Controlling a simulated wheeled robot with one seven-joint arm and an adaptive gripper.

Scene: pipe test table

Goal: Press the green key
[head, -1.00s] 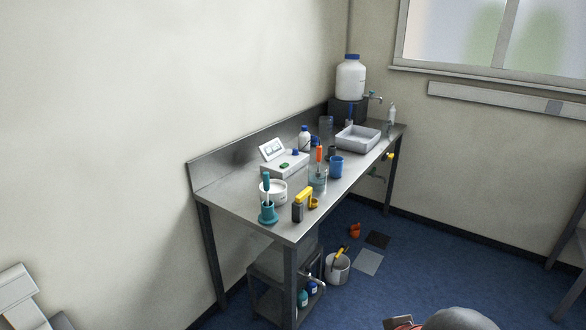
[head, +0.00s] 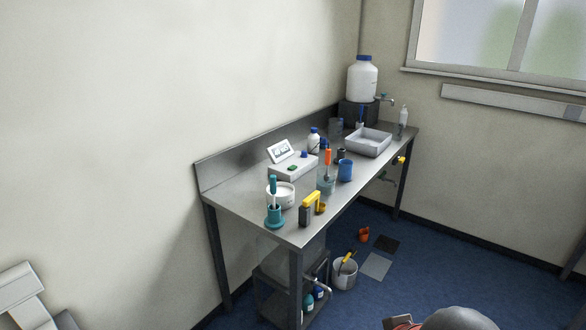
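The green key (head: 292,168) is a small green patch on top of a white instrument box (head: 295,164) with a tilted display (head: 281,151). The box stands on the steel table (head: 240,202), near its back edge and left of the middle. A blue knob (head: 304,154) sits on the box to the right of the key. A grey rounded part of my own body shows at the bottom right of the head view. My gripper cannot be made out in this view.
In front of the box stand a white tub (head: 283,195), a teal holder (head: 275,215), a yellow-and-grey tool (head: 309,207), a clear beaker (head: 326,181) and a blue cup (head: 345,170). A grey basin (head: 368,142) is farther right. A bucket (head: 344,273) stands on the blue floor, which is open to the right.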

